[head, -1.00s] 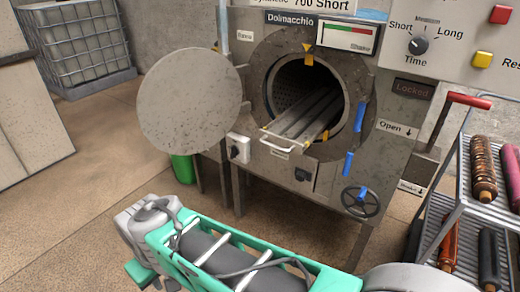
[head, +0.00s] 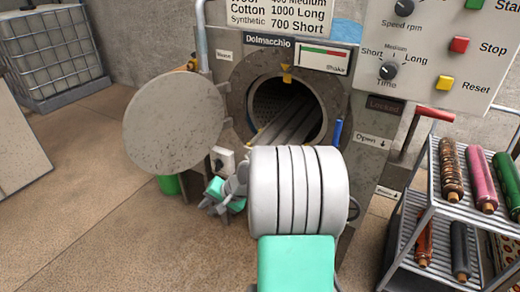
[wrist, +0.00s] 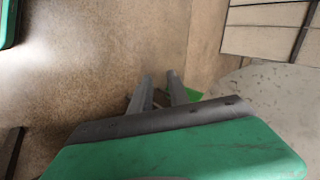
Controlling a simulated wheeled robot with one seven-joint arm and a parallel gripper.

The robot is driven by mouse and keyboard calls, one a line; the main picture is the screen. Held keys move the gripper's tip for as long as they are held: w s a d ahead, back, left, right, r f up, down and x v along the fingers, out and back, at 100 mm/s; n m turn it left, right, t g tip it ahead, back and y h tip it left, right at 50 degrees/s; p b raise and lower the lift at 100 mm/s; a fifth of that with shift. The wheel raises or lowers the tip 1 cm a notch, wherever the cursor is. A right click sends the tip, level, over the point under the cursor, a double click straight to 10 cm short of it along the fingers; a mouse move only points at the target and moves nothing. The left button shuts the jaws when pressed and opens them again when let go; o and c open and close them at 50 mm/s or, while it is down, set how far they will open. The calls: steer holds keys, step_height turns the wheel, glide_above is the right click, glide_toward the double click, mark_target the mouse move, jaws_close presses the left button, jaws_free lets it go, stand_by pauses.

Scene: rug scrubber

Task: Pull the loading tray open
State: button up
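The loading tray (head: 288,124), made of long grey metal slats, lies in the round drum opening of the scrubbing machine. Its front end and handle are hidden behind my arm in the head view. The round door (head: 175,122) stands swung open to the left. My gripper (head: 212,203) is low in front of the machine, below the door's right edge and left of the hidden tray handle. In the wrist view its two grey fingers (wrist: 160,80) are apart with nothing seen held between them. The door also shows in the wrist view (wrist: 265,100); the tray does not.
My arm fills the space before the drum. A green container (head: 168,184) stands below the door. A rack (head: 430,205) with rolled rugs is at the right. The control panel (head: 430,55) is above right. Open floor (head: 90,220) lies at the left.

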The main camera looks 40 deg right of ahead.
steer(key=s+d+r+m+t+h+p, duration=0.1)
steer(key=s+d+r+m+t+p, duration=0.2)
steer(key=d, duration=0.5)
steer(key=d+r+m+t+h, duration=0.1)
steer(key=d+m+t, duration=0.1)
steer(key=d+m, duration=0.45)
steer(key=s+d+r+m+t+h+p, duration=0.1)
steer(key=s+d+r+m+t+p, duration=0.2)
steer(key=d, duration=0.5)
steer(key=shift+m, duration=0.45)
steer(key=x, duration=0.3)
steer(key=b+x, duration=0.1)
steer(key=x, duration=0.5)
steer(key=shift+d+f, duration=0.1)
steer(key=shift+f, duration=0.3)
jaws_close()
